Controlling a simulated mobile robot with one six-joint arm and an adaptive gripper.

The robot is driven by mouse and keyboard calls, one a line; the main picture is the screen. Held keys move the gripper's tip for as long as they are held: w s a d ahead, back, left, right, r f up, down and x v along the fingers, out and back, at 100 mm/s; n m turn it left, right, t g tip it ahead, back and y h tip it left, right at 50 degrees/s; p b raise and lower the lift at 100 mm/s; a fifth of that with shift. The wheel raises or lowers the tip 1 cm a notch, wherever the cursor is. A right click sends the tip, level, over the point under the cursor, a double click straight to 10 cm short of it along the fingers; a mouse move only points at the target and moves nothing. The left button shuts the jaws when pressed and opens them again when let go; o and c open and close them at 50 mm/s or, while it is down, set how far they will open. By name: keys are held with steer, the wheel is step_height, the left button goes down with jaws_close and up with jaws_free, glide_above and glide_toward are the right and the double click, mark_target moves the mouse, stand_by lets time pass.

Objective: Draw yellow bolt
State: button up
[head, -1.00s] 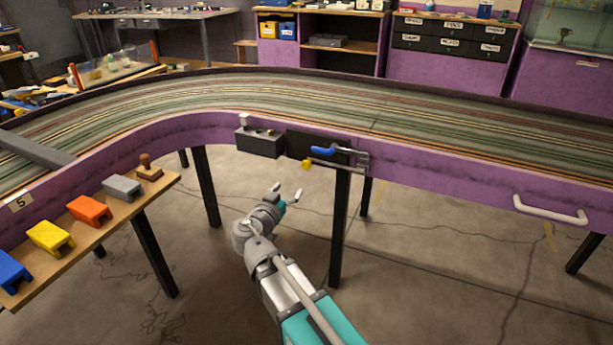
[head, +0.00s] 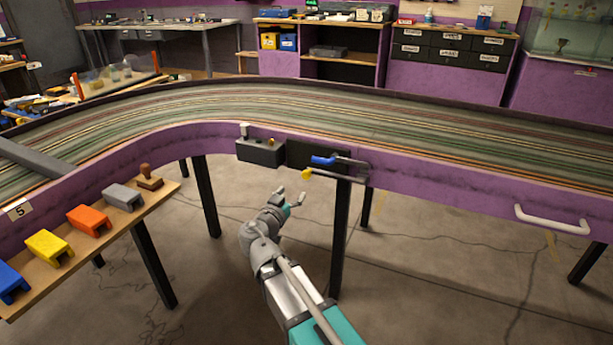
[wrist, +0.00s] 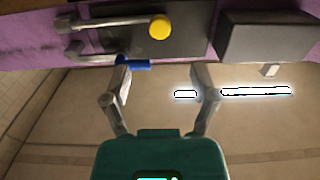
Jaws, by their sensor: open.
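The yellow bolt's round knob (head: 307,173) sticks out from a dark plate (head: 308,152) on the purple side of the track table. In the wrist view the yellow knob (wrist: 160,27) faces me near the top centre. A blue-handled bolt (head: 323,161) sits just above it on the same plate. Its blue grip (wrist: 134,63) shows close to the left finger in the wrist view. My gripper (head: 290,195) is open and empty, below and in front of the yellow knob. In the wrist view the two fingers (wrist: 162,72) stand apart, with the knob between and beyond their tips.
A grey box (head: 260,152) with a white knob is mounted left of the plate. A black table leg (head: 341,240) stands right of my gripper. A white handle (head: 552,219) is further right. A wooden shelf (head: 95,243) with coloured blocks is at left.

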mark_target(305, 176)
steer(key=x, duration=1)
steer(key=shift+w+d, duration=0.15)
steer(key=shift+w, duration=0.1)
jaws_close()
